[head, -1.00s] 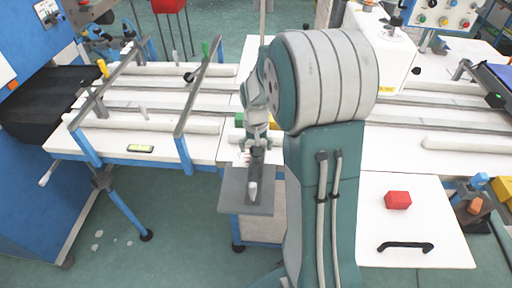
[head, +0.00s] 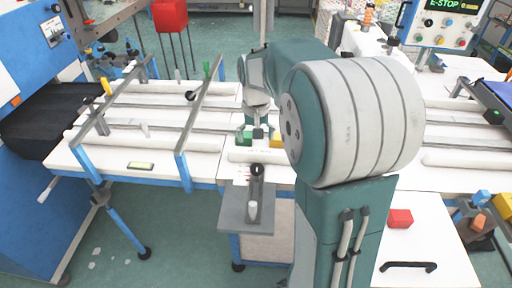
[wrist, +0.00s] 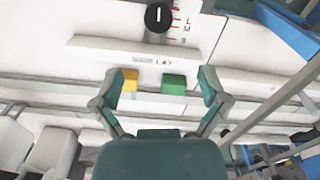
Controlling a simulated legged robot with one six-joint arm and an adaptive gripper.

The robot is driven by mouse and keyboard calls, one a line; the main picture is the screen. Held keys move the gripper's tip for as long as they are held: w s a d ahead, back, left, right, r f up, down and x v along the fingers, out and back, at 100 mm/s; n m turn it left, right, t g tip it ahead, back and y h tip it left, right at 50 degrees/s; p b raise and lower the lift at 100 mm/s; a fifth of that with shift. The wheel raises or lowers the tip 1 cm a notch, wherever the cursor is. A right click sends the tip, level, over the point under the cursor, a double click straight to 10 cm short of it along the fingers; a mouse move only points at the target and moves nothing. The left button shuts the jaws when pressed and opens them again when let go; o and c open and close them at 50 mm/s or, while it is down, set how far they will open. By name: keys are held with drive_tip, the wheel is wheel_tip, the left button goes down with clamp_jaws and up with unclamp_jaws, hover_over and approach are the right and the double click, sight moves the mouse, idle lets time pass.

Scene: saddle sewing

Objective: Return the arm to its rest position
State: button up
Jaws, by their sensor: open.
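My arm reaches over the white table (head: 110,165) in the head view, with its large grey and teal joint in front. My gripper (wrist: 160,80) is open and empty in the wrist view, its two teal fingers spread wide. In the head view, its end hangs above the table behind the black knob, partly hidden by my arm. The black round knob (wrist: 158,17) sits by a scale marked L, M, S, beyond the fingertips and apart from them.
A green block (wrist: 173,84) and a yellow block (wrist: 130,80) lie below the fingers, behind a "SIDE LAY" strip (wrist: 140,56). A red block (head: 400,218) lies on the right panel by a black handle (head: 408,266). A control box (head: 440,22) stands back right.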

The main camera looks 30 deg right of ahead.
drive_tip(key=shift+r, duration=0.15)
idle(0.3)
drive_tip(key=s+a+r+n+t, duration=0.2)
drive_tip(key=s+a, duration=0.4)
drive_tip(key=s, duration=0.3)
drive_tip(key=s+a+r+n+t, duration=0.2)
drive_tip(key=s+a, duration=0.4)
drive_tip(key=s, duration=0.4)
drive_tip(key=shift+s+a+r+n+t, duration=0.2)
drive_tip(key=shift+a+r+n+t, duration=0.1)
drive_tip(key=shift+r+t, duration=0.65)
drive_tip(key=shift+r, duration=0.1)
